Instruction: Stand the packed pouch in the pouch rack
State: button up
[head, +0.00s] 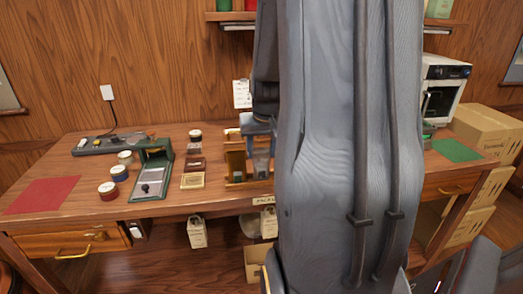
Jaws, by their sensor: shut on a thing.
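My gripper (260,144) is in the middle of the head view, at the left edge of my large grey arm. It points down and is shut on a greyish pouch (262,163). The pouch hangs upright beneath the fingers, at the right part of a wooden rack (235,168) on the table. I cannot tell whether the pouch's bottom touches the rack or is held just above its base. My arm hides whatever lies to the right of the pouch.
The wooden table (220,205) carries a green-framed device (152,178), several jars (108,190), a row of small items (192,180) and a red mat (42,195). A green mat (457,150) and white appliance (443,88) are right of my arm. Cartons (485,130) stand far right.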

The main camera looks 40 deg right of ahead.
jog(key=shift+f, duration=0.35)
jog(key=o, duration=1)
jog(key=shift+r, duration=0.5)
jog(key=b+v, duration=0.1)
jog(key=v, duration=1)
jog(key=s+a+f+n+g, duration=0.1)
jog(key=s+a+f+n, duration=0.1)
jog(key=a+f, duration=0.3)
jog(key=s+a+f+n+g+y, duration=0.1)
jog(key=a+f, duration=0.4)
jog(key=a, duration=0.7)
jog(key=s+a+f+n+y, duration=0.1)
jog(key=s+a+f+n, duration=0.1)
jog(key=a+f, duration=0.3)
jog(key=a+n, duration=0.1)
jog(key=a, duration=0.3)
jog(key=shift+s+a+f+g, duration=0.15)
jog(key=shift+s+f+g, duration=0.1)
jog(key=shift+s+g, duration=0.15)
